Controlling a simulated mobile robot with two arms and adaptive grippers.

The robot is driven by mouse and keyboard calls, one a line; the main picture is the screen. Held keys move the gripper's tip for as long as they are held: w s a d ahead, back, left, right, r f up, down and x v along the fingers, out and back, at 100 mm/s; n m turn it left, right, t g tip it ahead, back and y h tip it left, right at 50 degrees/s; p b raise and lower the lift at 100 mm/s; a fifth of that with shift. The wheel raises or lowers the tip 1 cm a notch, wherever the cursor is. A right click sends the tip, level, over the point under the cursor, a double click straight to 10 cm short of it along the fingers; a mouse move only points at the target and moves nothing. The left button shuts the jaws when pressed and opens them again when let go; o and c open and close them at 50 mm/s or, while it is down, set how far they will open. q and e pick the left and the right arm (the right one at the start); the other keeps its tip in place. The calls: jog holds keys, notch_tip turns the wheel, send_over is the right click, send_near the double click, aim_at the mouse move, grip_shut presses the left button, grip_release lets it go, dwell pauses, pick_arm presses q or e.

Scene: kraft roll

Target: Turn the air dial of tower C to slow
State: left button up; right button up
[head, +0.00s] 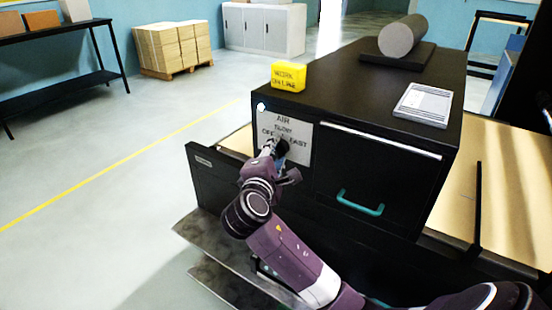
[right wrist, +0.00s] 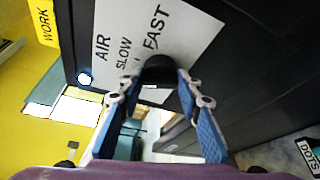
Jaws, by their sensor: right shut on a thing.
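The air dial is a black knob (head: 283,146) on a white label plate (head: 298,143) on the front of a black cabinet (head: 330,98). The plate reads AIR, with OFF, SLOW and FAST. My right gripper (head: 277,150) reaches the dial from the front. In the right wrist view the dial (right wrist: 157,68) sits between the two blue-padded fingers, which are shut on it. The dial's pointer is hidden, so I cannot tell its setting. No letter C shows on the cabinet. My left gripper is not in view.
A yellow block (head: 288,76), a white printed sheet (head: 423,104) and a grey roll (head: 402,36) are on the cabinet top. A teal handle (head: 360,203) is right of the dial plate. Stacked boxes (head: 172,48) stand behind. The floor at left is clear.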

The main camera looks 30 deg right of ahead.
jog(key=m+b, duration=0.1)
jog(key=m+t+b, duration=0.1)
jog(key=b, duration=0.1)
jog(key=shift+f+h, duration=0.3)
jog(key=shift+f, duration=0.05)
jog(key=shift+r+m+b, duration=0.1)
jog(key=shift+m+b, duration=0.45)
jog(key=shift+m, duration=0.05)
jog(key=o, duration=1.2)
jog(key=shift+r, duration=0.1)
jog(key=shift+c, duration=0.2)
jog(key=v, duration=1.2)
jog(key=shift+f, duration=0.25)
